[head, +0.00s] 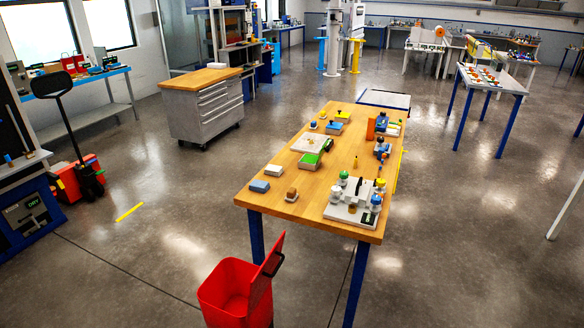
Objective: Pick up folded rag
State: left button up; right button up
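A wooden-topped table (232,200) with blue legs stands ahead of me. Near its left front edge lies a small flat blue block-like piece (260,186), which looks like a folded rag, though it is too small to be sure. A pale, whitish piece (274,171) of similar size lies just behind it, and could also be folded cloth. A small brown rounded item on a light base (291,195) sits to the right of the blue piece. Neither of my grippers is in view.
A red open bin (228,290) with a raised lid stands at the table's front left. The table also holds a green-filled tray (309,160) and a white rack with bottles (352,204). A grey drawer cabinet (206,110) stands back left.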

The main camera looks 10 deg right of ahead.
aim_at(274, 170)
jog(key=i+j+u, duration=0.45)
jog(key=j, duration=0.2)
jog(key=i+j+u, duration=0.4)
jog(key=j, duration=0.15)
jog(key=i+j+u, duration=0.45)
jog(key=i+j+z, duration=0.15)
jog(key=i, duration=0.4)
jog(key=i+j+z, duration=0.15)
jog(key=i, duration=0.4)
jog(key=i+j+z, duration=0.1)
jog(key=i, duration=0.45)
jog(key=i+l+z, duration=0.15)
jog(key=i+z, duration=0.3)
jog(key=i+l+z, duration=0.1)
jog(key=i+z, duration=0.15)
jog(key=z, duration=0.25)
jog(key=i+j+z, duration=0.1)
jog(key=i+z, duration=0.35)
jog(key=i+j+z, duration=0.25)
jog(key=z, duration=0.2)
